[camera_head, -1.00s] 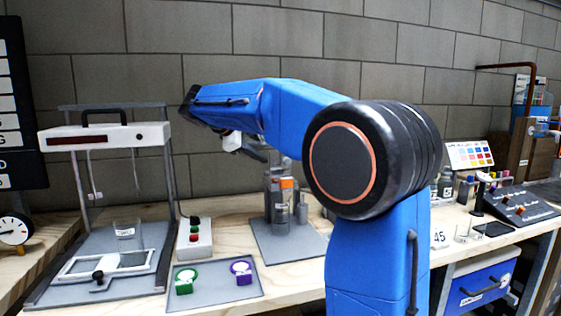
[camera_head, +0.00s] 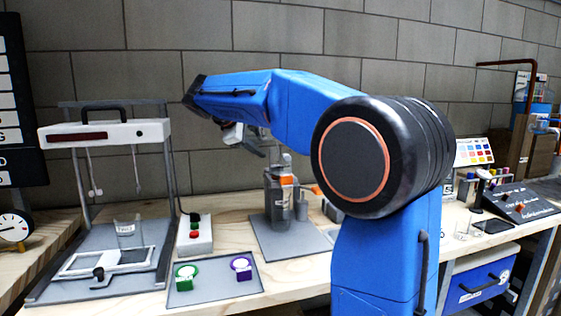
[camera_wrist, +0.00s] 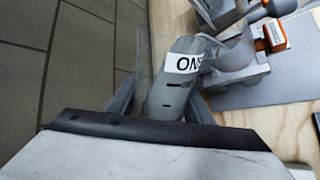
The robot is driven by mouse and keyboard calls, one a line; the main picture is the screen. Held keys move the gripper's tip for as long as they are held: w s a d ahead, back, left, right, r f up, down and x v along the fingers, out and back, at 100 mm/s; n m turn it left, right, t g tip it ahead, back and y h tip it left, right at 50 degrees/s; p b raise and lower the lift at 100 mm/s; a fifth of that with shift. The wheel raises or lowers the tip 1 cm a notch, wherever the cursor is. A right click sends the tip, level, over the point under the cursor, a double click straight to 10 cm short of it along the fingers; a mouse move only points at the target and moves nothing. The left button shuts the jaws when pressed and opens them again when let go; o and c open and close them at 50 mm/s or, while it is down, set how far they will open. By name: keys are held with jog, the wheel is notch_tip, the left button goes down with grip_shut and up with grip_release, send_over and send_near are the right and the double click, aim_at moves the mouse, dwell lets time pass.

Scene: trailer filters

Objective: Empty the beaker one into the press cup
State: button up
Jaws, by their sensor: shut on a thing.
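My gripper (camera_wrist: 162,100) is shut on a clear grey beaker with a white label reading ONE (camera_wrist: 170,88). The beaker shows between my two fingers in the wrist view. Its contents cannot be made out. A grey press with an orange tag (camera_wrist: 272,38) stands just right of the beaker. A grey cup-like part (camera_wrist: 236,52), perhaps the press cup, is close to the beaker's upper right; I cannot tell if they touch. In the head view the press (camera_head: 279,200) stands on a grey plate, and my forearm hides most of my gripper.
Another labelled clear beaker (camera_head: 128,230) stands under a white-topped frame (camera_head: 105,133) on the left. A button box (camera_head: 194,236) and a tray (camera_head: 214,284) with green and purple pieces lie between it and the press. The wrist view shows floor beyond the bench edge.

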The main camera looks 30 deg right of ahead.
jog(key=shift+s+d+r+m+t+y+p, duration=0.1)
jog(key=shift+s+r+m+t+y+p, duration=0.2)
jog(key=shift+p, duration=0.5)
jog(key=shift+d+r+m+t+y+p, duration=0.1)
jog(key=shift+r+m+t+p, duration=0.2)
jog(key=shift+r+t+p, duration=0.35)
dwell(1.1)
jog(key=shift+r+m+t+y, duration=0.5)
jog(key=shift+r+m+t, duration=0.15)
jog(key=shift+r+m, duration=0.05)
dwell(1.9)
jog(key=shift+s+d+r+m+t+y, duration=0.2)
jog(key=shift+r+m+t+y, duration=0.1)
jog(key=shift+r+m+t, duration=0.2)
jog(key=shift+s+d+r+m+t+y, duration=0.1)
jog(key=shift+s+r+m+t+y, duration=0.1)
jog(key=shift+r+m+t+y, duration=0.25)
dwell(1.9)
